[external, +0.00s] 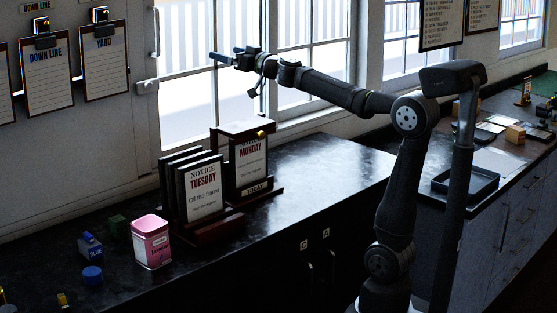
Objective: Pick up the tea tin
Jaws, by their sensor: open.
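The tea tin is most likely the pink box-shaped tin (151,242) with a pale label, standing upright on the dark counter at the lower left. My gripper (222,56) is high up in front of the window, well above the counter and to the upper right of the tin. It is open and empty, apart from everything. My arm reaches left from its base at the lower right. Nothing hides the tin's front.
Right of the tin stand a rack with a TUESDAY notice (204,190) and a MONDAY notice frame (251,160). A blue block (90,246), a blue round piece (92,275) and a green block (118,226) lie left of it. The counter (320,165) right of the frames is clear.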

